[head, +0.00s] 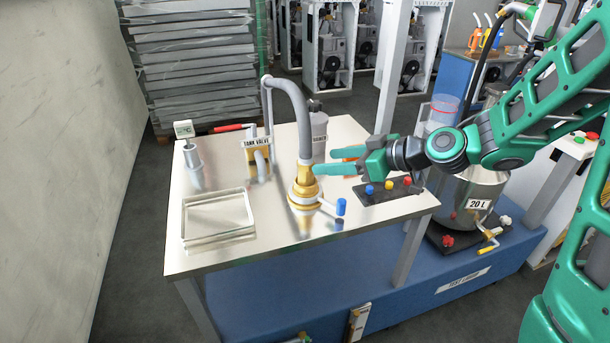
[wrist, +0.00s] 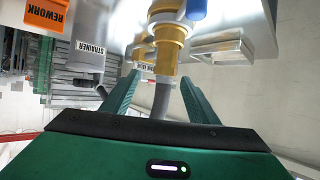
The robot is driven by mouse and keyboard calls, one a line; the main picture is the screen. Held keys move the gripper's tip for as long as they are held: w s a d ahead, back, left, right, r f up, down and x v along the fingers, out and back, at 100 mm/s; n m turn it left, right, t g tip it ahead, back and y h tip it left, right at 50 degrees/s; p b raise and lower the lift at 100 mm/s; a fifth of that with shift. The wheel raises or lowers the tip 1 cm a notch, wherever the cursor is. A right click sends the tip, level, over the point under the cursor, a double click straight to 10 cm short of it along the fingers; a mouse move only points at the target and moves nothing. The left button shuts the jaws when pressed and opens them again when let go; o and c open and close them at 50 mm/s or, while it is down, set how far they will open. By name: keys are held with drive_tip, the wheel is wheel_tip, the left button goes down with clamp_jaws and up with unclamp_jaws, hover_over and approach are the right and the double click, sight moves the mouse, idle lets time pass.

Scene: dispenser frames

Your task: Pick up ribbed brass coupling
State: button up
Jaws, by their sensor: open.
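The ribbed brass coupling (head: 305,173) sits upright at the lower end of a grey hose (head: 291,95), over a brass and white fitting (head: 303,198) on the bench. In the wrist view, which is upside down, the coupling (wrist: 170,48) shows in the upper middle with the hose (wrist: 161,100) running below it. My gripper (head: 318,157) is open, with its teal fingers reaching left toward the coupling. In the wrist view my gripper's fingers (wrist: 160,78) spread on both sides of the hose. Contact with the coupling cannot be told.
A blue-ended handle (head: 341,206) sticks out right of the fitting. A button box (head: 388,189) lies under my gripper. The grey strainer cylinder (head: 319,130) stands behind. The bench front (head: 270,255) is clear.

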sight(311, 159)
drive_tip(key=shift+y, duration=0.3)
drive_tip(key=x, duration=0.4)
drive_tip(key=r+x, duration=0.1)
drive_tip(key=x, duration=0.1)
drive_tip(key=shift+a, duration=0.25)
drive_tip(key=shift+s+f+x, duration=0.1)
drive_tip(key=shift+s+x, duration=0.05)
drive_tip(key=shift+x, duration=1.25)
drive_tip(key=shift+s+f+x, duration=0.1)
drive_tip(key=shift+x, duration=1.3)
drive_tip(key=shift+c, duration=0.2)
clamp_jaws()
